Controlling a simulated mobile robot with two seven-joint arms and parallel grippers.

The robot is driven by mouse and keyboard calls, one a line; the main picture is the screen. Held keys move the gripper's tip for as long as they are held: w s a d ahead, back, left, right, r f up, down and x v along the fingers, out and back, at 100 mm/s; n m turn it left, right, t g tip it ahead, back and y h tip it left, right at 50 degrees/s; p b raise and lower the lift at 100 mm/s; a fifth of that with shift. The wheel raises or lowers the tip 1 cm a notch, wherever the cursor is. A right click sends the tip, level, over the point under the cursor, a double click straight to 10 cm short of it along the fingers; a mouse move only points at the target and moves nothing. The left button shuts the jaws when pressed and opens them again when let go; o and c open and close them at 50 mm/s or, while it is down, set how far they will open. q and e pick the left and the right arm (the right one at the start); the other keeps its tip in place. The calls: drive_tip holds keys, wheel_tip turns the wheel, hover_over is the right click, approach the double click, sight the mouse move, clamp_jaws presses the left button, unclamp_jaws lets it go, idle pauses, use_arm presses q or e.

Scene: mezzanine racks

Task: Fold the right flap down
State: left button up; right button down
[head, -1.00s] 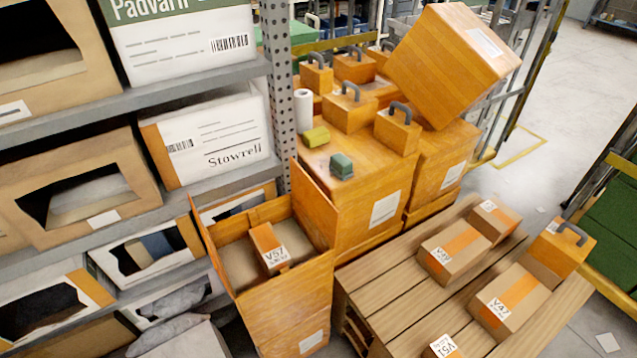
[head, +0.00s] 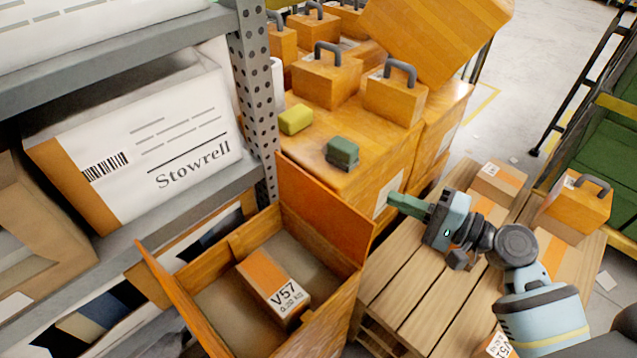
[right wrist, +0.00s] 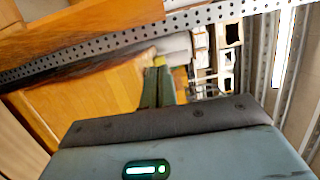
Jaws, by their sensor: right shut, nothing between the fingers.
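An open orange wood-look box (head: 345,318) stands at the lower middle of the head view, with a carton labelled V57 (head: 273,287) inside. Its right flap (head: 325,208) stands up along the far right side. Another flap (head: 180,300) stands up, leaning outward, on the left. My right gripper (head: 404,203) is shut and empty, its fingers pointing left, just right of the upright right flap. A gap shows between them. The right wrist view shows its green fingers (right wrist: 158,87) together. My left gripper is not in view.
Stacked orange crates (head: 345,170) behind the box carry a green block (head: 342,152) and a yellow block (head: 296,119). A grey rack upright (head: 252,90) stands close on the left. A slatted pallet (head: 425,300) with cartons lies under my right arm.

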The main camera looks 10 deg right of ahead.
drive_tip(key=shift+w+r+y, duration=0.15)
drive_tip(key=shift+r+y, duration=0.15)
drive_tip(key=shift+r, duration=0.2)
drive_tip(key=p, duration=0.3)
hover_over(319, 209)
drive_tip(key=d, duration=0.4)
drive_tip(key=shift+s+a, duration=0.15)
drive_tip(key=shift+s, duration=0.05)
drive_tip(key=shift+s+a, duration=0.1)
